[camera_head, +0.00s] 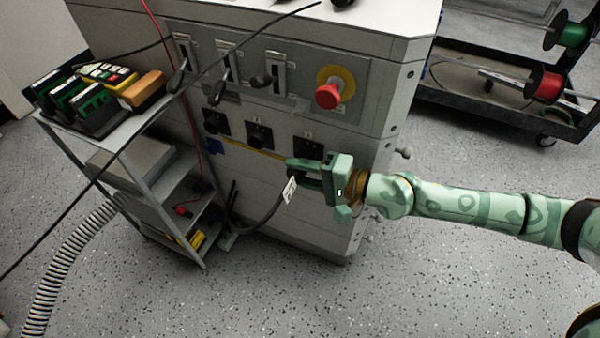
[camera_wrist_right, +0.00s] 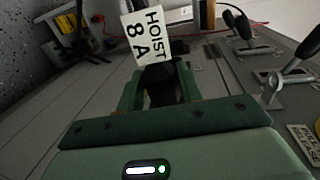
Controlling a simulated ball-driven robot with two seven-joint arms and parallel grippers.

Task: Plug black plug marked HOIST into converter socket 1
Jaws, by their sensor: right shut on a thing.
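My right gripper (camera_head: 303,172) is shut on a black plug, at the front of the grey converter cabinet (camera_head: 300,222). In the right wrist view, the black plug (camera_wrist_right: 163,82) sits between the green fingers of the gripper (camera_wrist_right: 162,92). A white tag (camera_wrist_right: 147,35) reading HOIST 8 A hangs by it, and the tag also shows in the head view (camera_head: 289,190). A dark cable (camera_head: 262,217) runs down and left from the plug. Three black sockets sit in a row: left (camera_head: 216,121), middle (camera_head: 259,136), right (camera_head: 308,148). The gripper is just below the right one. Their numbers are unreadable. My left gripper is out of view.
Above the sockets are several levers (camera_head: 222,93) and a red stop button (camera_head: 327,95). A grey shelf cart (camera_head: 145,133) with several devices stands at the left. A corrugated hose (camera_head: 58,265) lies on the floor. A spool rack (camera_head: 490,90) stands at the back right.

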